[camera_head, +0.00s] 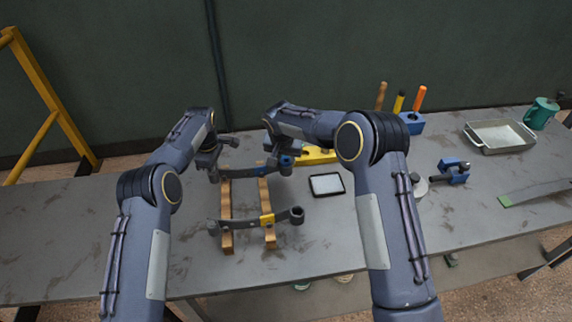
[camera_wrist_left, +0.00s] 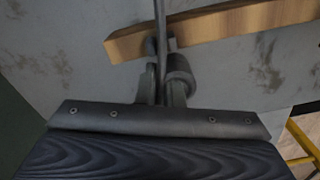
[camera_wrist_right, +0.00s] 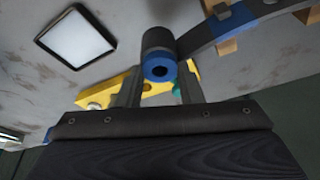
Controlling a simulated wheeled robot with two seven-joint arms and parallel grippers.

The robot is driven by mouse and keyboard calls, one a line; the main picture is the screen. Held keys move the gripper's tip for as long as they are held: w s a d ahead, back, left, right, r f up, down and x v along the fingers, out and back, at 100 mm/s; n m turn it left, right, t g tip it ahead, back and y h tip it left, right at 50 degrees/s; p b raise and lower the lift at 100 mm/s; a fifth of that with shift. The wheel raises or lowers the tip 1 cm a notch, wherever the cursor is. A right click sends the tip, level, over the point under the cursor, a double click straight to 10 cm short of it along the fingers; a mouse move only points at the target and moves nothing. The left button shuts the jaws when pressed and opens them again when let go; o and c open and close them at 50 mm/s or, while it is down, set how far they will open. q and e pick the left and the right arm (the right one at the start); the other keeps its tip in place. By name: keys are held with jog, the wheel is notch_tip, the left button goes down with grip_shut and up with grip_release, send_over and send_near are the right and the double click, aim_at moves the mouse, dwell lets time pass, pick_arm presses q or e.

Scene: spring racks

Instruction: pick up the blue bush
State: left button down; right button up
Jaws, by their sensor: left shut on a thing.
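The blue bush (camera_wrist_right: 158,68) sits in the dark eye at the right end of the far leaf spring (camera_head: 240,170). It also shows in the head view (camera_head: 286,161). My right gripper (camera_wrist_right: 161,92) has its fingers apart, one on each side of the bush's end, with a gap visible. My left gripper (camera_wrist_left: 165,92) is shut on the left end of the same spring, close to its dark eye (camera_wrist_left: 179,78). The spring carries a blue band (camera_wrist_right: 263,4) and lies across two wooden rails (camera_wrist_left: 210,32). The exact finger contact on the spring is partly hidden.
A near leaf spring (camera_head: 250,223) with a yellow band lies across the rails. A blue tool holder (camera_head: 411,123), metal tray (camera_head: 499,137) and green mug (camera_head: 541,113) stand further right. The table's left is clear.

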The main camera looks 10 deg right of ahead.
pick_arm(q)
jog(key=shift+w, duration=0.1)
pick_arm(e)
jog(key=c, duration=0.4)
notch_tip(320, 180, up, 10)
jog(key=shift+r, duration=0.1)
jog(key=o, duration=0.4)
jog(key=c, duration=0.4)
pick_arm(q)
jog(key=c, duration=1.5)
grip_release()
